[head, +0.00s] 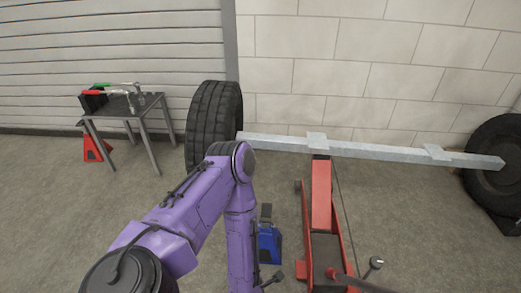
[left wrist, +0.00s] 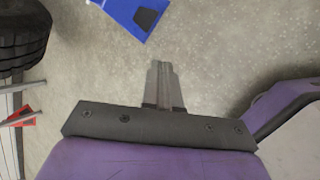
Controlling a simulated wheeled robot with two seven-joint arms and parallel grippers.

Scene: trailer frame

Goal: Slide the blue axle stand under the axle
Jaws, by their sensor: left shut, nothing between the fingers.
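The blue axle stand (head: 269,245) stands on the floor left of the red jack, on the near side of the axle (head: 375,150). My left arm partly covers its left side. In the left wrist view part of the blue stand (left wrist: 122,12) shows at the top edge, beyond the fingertips and apart from them. My left gripper (left wrist: 160,66) is shut and empty. The axle is a grey beam running from the left wheel (head: 212,122) toward the right wheel (head: 497,165). My right gripper is not in view.
The red floor jack (head: 321,195) stands under the axle, right of the blue stand, with its handle toward the lower right. A small table (head: 122,106) with tools stands at the back left, a red stand (head: 95,148) beside it.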

